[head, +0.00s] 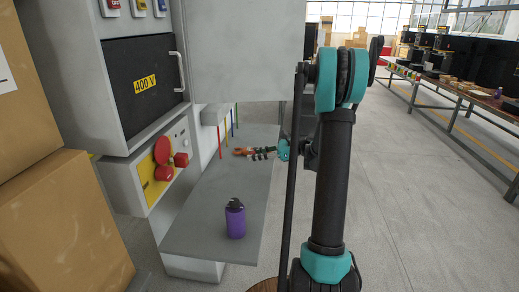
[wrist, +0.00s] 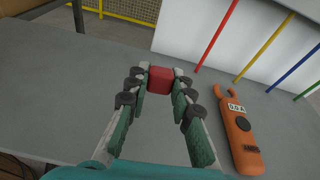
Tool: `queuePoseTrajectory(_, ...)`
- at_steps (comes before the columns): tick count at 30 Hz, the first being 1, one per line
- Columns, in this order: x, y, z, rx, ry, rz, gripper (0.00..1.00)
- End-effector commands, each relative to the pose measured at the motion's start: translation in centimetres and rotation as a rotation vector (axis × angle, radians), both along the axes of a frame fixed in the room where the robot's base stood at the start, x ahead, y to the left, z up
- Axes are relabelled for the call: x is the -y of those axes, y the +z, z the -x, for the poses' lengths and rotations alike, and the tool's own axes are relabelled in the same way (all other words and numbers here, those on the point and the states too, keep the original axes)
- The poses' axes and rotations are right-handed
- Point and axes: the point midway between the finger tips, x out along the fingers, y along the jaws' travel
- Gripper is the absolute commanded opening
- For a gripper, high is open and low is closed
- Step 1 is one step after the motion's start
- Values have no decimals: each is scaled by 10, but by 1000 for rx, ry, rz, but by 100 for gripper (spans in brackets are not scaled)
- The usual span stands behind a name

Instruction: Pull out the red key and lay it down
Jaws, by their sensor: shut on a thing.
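In the wrist view, my gripper (wrist: 160,82) is shut on a red block-shaped piece (wrist: 161,76), which I take to be the red key. It sits between the fingertips over the grey shelf (wrist: 75,95); I cannot tell whether it touches the surface. Any shaft of the key is hidden. In the head view, my gripper (head: 256,154) is over the far part of the shelf (head: 205,215), to the right of the panel. A yellow plate (head: 150,183) on the panel bears red knobs (head: 162,151).
An orange tester (wrist: 240,140) lies right of my gripper on the shelf. Coloured rods (wrist: 216,36) stand along the shelf's back. A purple bottle (head: 235,219) stands near the front. Cardboard boxes (head: 60,225) are at left. The shelf's middle is clear.

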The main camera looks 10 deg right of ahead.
Motion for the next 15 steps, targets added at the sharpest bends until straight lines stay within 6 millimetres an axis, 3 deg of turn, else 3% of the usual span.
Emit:
queuePoseTrajectory(8, -3, -13, 1, -49, -4, -17, 0)
queuePoseTrajectory(15, -3, -37, 0, -47, -4, -16, 0)
